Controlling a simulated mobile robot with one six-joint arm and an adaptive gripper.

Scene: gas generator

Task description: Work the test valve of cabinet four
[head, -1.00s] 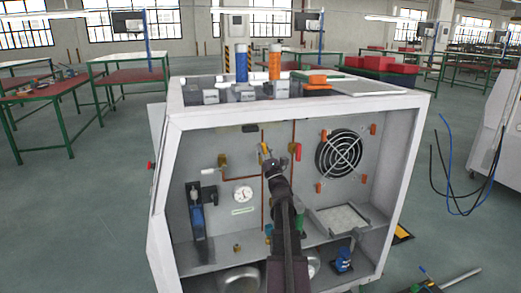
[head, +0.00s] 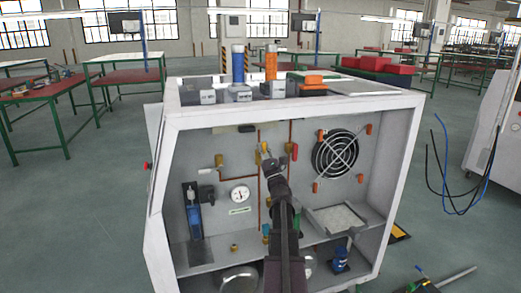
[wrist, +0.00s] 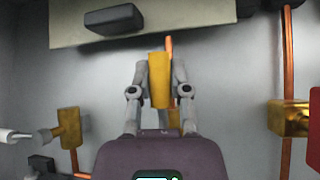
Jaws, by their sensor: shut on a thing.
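An open-fronted white cabinet (head: 290,104) fills the middle of the head view; no number is legible on it. My arm reaches into it from below, and my gripper (head: 268,157) is at a small brass valve (head: 264,147) on the upper back panel. In the wrist view my gripper (wrist: 159,75) has one grey finger on each side of an upright yellow-brass piece (wrist: 159,82) and is shut on it. A copper pipe shows behind this piece. The lower part of the piece is partly hidden by my gripper.
A red-handled valve (head: 292,151) sits just right of my gripper, with a round fan (head: 336,154) beyond it. A pressure gauge (head: 240,195) is at lower left. In the wrist view, brass fittings (wrist: 70,127) (wrist: 290,118) flank the gripper, and a dark block (wrist: 114,19) is above.

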